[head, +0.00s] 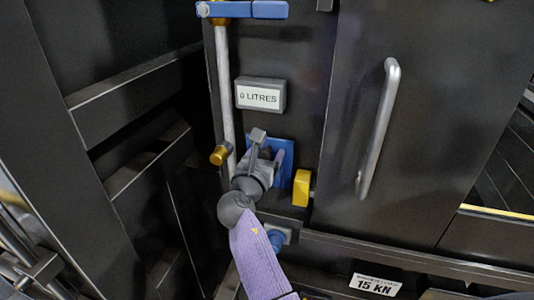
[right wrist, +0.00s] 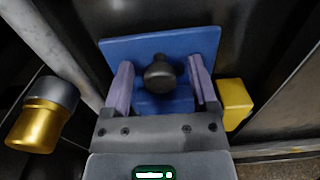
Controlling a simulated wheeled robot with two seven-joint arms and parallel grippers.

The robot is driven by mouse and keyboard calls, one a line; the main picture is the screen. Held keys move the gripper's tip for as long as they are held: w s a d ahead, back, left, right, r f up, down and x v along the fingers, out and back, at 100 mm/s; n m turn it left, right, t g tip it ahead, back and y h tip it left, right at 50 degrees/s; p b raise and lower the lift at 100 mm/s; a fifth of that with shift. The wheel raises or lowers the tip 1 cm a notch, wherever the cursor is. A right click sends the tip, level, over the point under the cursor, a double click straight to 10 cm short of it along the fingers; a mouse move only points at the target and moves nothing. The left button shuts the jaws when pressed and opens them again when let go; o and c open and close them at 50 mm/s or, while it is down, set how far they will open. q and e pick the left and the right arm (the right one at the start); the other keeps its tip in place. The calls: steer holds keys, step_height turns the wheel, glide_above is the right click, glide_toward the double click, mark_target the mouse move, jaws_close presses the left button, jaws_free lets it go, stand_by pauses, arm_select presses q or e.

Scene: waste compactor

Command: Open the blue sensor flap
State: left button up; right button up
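The blue sensor flap (head: 286,176) is a small blue plate on the dark machine front, partly hidden behind my right gripper in the head view. In the right wrist view the flap (right wrist: 113,49) fills the upper middle, with a round dark knob (right wrist: 160,74) on it. My right gripper (head: 268,149) is at the flap. In the wrist view its two purple fingers (right wrist: 159,83) stand apart, one on each side of the knob, with visible gaps to it. I cannot tell whether the flap is ajar. My left gripper is not in view.
A yellow block (head: 301,188) sits just right of the flap. A grey pipe (head: 226,95) with a brass-ended fitting (head: 220,154) runs on the left. A blue lever (head: 255,10), a "0 LITRES" display (head: 260,95) and a door handle (head: 379,130) are nearby.

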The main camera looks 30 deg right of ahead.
jaws_close()
stand_by(1.3)
